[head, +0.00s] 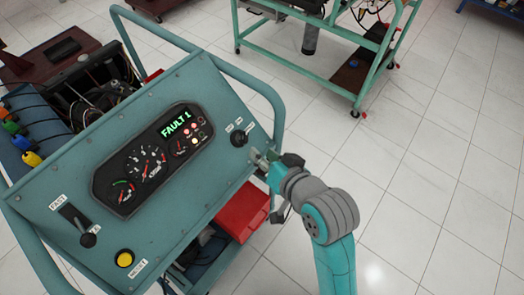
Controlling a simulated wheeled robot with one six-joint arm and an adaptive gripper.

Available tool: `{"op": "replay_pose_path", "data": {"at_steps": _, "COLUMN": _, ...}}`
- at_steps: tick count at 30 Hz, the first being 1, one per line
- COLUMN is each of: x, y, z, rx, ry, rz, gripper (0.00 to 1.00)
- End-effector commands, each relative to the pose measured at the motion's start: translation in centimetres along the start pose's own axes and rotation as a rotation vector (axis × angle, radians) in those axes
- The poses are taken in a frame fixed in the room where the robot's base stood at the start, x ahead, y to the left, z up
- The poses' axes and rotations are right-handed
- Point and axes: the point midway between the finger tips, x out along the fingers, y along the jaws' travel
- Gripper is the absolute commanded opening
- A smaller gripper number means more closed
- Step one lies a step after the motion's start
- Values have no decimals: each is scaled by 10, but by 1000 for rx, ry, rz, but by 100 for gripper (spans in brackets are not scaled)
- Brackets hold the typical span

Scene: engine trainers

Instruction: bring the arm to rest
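My gripper (263,161) is at the right edge of the teal engine-trainer panel (205,85), just below and right of a black rotary knob (239,138). Its fingertips are small and partly hidden by the wrist, so I cannot tell whether they are open, shut, or touching the panel. My teal and grey arm is bent and comes up from the lower right. The panel's dark gauge cluster (152,158) shows "FAULT 1" in green, with red lights below it.
A black lever (77,222) and a yellow button (125,258) are on the panel's lower left. A teal tube rail (262,85) curves close above my gripper. A red box (243,211) is below. Another wheeled stand (330,80) is behind. Tiled floor at right is clear.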

Motion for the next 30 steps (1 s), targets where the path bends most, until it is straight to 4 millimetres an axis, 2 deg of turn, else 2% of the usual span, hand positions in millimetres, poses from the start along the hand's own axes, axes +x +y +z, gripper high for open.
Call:
{"op": "replay_pose_path", "data": {"at_steps": 13, "x": 0, "y": 0, "z": 0, "rx": 0, "ry": 0, "rz": 0, "gripper": 38}}
{"op": "replay_pose_path", "data": {"at_steps": 17, "x": -1, "y": 7, "z": 6, "rx": 1, "ry": 5, "rz": 10, "gripper": 38}}
{"op": "replay_pose_path", "data": {"at_steps": 23, "x": -15, "y": 43, "z": 36, "rx": -4, "ry": 54, "rz": 62, "gripper": 38}}
{"op": "replay_pose_path", "data": {"at_steps": 30, "x": -50, "y": 89, "z": 80, "rx": -37, "ry": 136, "rz": 145, "gripper": 38}}
